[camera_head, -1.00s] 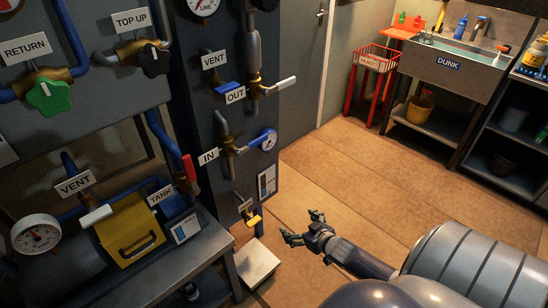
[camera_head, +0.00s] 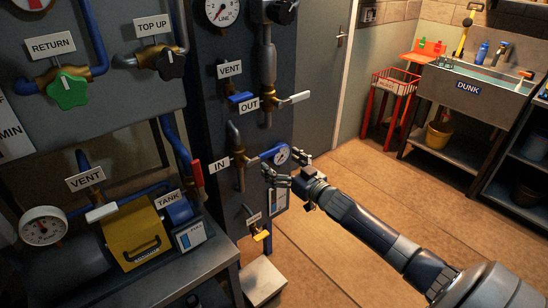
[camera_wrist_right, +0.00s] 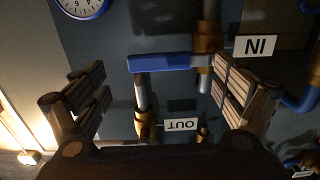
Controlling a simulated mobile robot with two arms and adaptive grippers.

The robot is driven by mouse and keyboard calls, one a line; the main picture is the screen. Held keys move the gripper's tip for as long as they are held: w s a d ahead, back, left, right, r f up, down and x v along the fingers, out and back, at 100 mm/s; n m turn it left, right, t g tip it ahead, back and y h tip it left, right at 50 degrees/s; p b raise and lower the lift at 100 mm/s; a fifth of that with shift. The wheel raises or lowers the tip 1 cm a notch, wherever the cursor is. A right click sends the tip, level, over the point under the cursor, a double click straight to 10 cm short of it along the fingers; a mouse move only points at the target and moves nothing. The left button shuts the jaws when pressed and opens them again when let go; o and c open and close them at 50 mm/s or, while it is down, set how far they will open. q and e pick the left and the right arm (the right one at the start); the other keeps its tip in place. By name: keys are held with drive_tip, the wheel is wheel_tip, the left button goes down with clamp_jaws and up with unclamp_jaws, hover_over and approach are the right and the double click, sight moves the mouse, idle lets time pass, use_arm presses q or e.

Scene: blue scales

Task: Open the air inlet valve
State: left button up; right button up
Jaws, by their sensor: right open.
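The inlet valve is the brass valve (camera_head: 238,158) beside the IN label (camera_head: 219,164) on the dark panel. Its blue lever (camera_head: 268,153) points sideways to the right, toward a round gauge (camera_head: 282,154). My right gripper (camera_head: 284,168) is open in front of the lever and gauge, partly covering the panel there. In the right wrist view the picture is upside down. The blue lever (camera_wrist_right: 160,62) lies across the space ahead of the two spread fingers (camera_wrist_right: 163,92), with nothing held. The IN label (camera_wrist_right: 268,45) shows beyond the right finger. My left gripper is not in view.
A small yellow lever (camera_head: 262,235) is below. The tank bench (camera_head: 195,265) stands at lower left. A sink (camera_head: 470,85) and red rack (camera_head: 388,105) are at the back. Floor is open on the right.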

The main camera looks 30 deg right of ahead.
sight(271, 152)
drive_tip(key=shift+w+a, duration=0.15)
drive_tip(key=shift+w, duration=1.65)
drive_tip(key=shift+s, duration=0.1)
drive_tip(key=c, duration=0.8)
drive_tip(key=shift+s+r, duration=0.4)
drive_tip(key=shift+r, duration=0.05)
clamp_jaws()
drive_tip(key=shift+w, duration=0.15)
